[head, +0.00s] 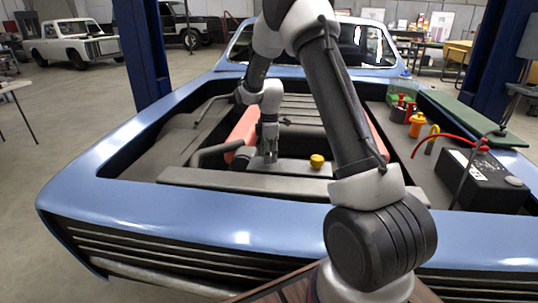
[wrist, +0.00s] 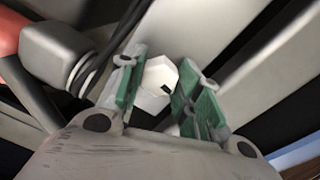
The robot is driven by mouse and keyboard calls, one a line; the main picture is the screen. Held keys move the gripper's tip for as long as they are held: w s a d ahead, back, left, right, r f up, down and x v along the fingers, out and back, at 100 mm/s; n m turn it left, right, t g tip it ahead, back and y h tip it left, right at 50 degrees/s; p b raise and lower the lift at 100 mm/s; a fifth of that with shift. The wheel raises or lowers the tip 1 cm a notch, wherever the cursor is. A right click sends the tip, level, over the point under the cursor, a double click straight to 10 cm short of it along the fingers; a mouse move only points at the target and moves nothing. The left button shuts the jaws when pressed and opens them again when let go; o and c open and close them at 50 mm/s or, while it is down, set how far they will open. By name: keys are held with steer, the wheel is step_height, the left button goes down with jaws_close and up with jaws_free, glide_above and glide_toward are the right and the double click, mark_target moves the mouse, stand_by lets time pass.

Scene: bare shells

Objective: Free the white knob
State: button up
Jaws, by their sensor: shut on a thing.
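The white knob (wrist: 154,84) is a small faceted white piece with a dark slot. In the wrist view it sits between the green-padded fingers of my gripper (wrist: 160,76). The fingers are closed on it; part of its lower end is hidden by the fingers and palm. In the head view my gripper (head: 267,151) points down into the open engine bay of the blue truck (head: 110,203), behind the front crossbar. The knob is not clearly visible there.
A yellow cap (head: 317,161) stands just right of my gripper. A red engine part (head: 243,135) and a grey pipe (head: 212,151) lie close on the left. A black battery (head: 480,180) with a red cable and several bottles sit on the right side.

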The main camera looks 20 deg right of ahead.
steer(key=shift+n, duration=0.6)
steer(key=o, duration=1)
steer(key=shift+o, duration=0.2)
step_height(320, 180, up, 12)
steer(key=shift+s, duration=0.2)
steer(key=shift+s, duration=0.1)
